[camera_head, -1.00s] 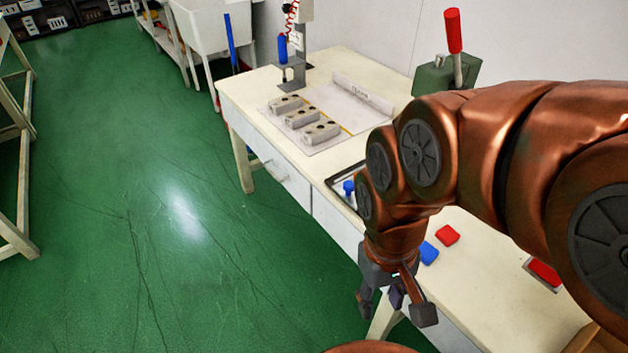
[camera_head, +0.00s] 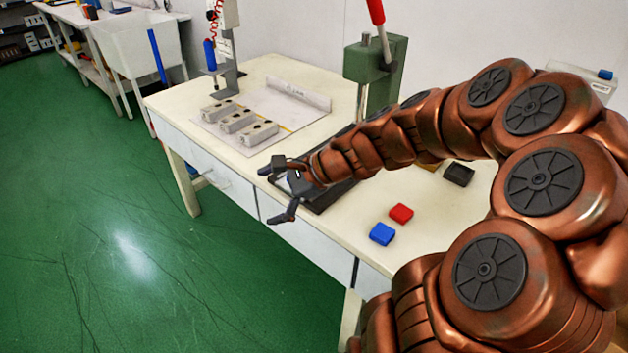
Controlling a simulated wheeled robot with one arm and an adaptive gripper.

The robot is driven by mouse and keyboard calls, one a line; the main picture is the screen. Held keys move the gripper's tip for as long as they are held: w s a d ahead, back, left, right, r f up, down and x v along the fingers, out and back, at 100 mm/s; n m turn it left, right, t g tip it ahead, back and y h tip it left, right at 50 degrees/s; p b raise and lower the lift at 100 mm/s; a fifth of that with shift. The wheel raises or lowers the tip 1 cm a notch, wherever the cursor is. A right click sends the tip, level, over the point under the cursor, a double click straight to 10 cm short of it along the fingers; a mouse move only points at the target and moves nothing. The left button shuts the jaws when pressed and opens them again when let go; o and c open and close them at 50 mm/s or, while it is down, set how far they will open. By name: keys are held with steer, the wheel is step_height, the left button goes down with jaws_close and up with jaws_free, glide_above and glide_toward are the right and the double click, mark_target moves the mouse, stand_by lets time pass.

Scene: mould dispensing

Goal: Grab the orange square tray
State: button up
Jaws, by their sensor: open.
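I cannot make out an orange square tray for certain. A small orange-brown patch (camera_head: 430,165) shows behind my arm, beside a black block (camera_head: 458,174), but too little of it shows to tell what it is. My gripper (camera_head: 272,194) is open and points left, over the front edge of the table. A dark-rimmed tray (camera_head: 335,196) lies on the table just right of the gripper. The gripper and wrist hide part of it. Nothing is seen between the fingers.
A blue block (camera_head: 382,234) and a red block (camera_head: 401,212) lie on the cream table (camera_head: 345,232). Several grey mould blocks (camera_head: 238,122) sit on a white sheet further back. A green press (camera_head: 376,70) with a red handle stands behind my arm.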

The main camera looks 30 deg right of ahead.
steer(key=w+d+f+m+t+h+b, duration=0.1)
steer(key=d+f+m+t, duration=0.1)
steer(key=d+m, duration=0.2)
steer(key=d+f+m+t+h+b, duration=0.1)
steer(key=d+m, duration=0.4)
steer(key=d, duration=0.6)
steer(key=w+d+f+m+t+h+b, duration=0.1)
steer(key=d+f+m+t+h, duration=0.1)
steer(key=d+m, duration=0.3)
steer(key=shift+w+d+f+t+h+b, duration=0.15)
steer(key=shift+d+f+t, duration=0.1)
steer(key=shift+d, duration=0.3)
steer(key=shift+w+d+f+t+h+b, duration=0.1)
steer(key=shift+d+f+t, duration=0.1)
steer(key=shift+d, duration=0.3)
steer(key=shift+w+d+f+t+h+b, duration=0.15)
steer(key=shift+d+f, duration=0.1)
steer(key=shift+d, duration=0.3)
steer(key=shift+x, duration=1.05)
steer(key=shift+f+x, duration=0.25)
steer(key=shift+x, duration=1.7)
steer(key=shift+w+a+f, duration=0.3)
steer(key=shift+w, duration=0.25)
steer(key=c, duration=1.3)
steer(key=shift+c, duration=0.2)
